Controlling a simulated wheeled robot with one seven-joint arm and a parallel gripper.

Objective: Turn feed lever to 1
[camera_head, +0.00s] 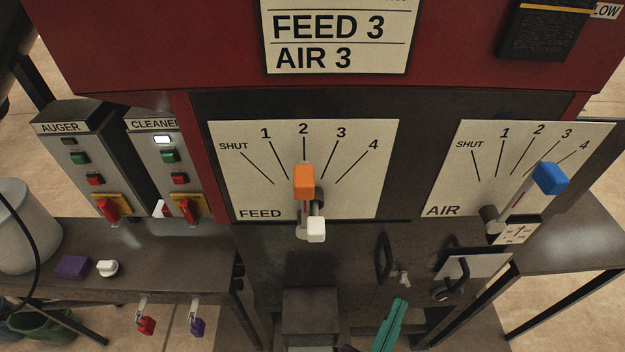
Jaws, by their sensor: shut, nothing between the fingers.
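The feed lever has an orange knob (304,182) and stands upright on the white FEED plate (245,195). The knob points up at the 2 mark, covering the lower part of its line. The 1 mark is just to the left of it. A white block (316,230) sits below the lever's dark pivot. My gripper (398,303), with teal fingers, reaches in from the bottom edge. It is shut and empty, below and to the right of the feed lever, and apart from it. Its body is mostly out of view.
The air lever with a blue knob (550,178) leans right towards 4 on the AIR plate (470,190). A sign (338,40) above reads FEED 3, AIR 3. AUGER and CLEANER boxes (85,150) stand at left. Dark handles (383,258) project below the plates.

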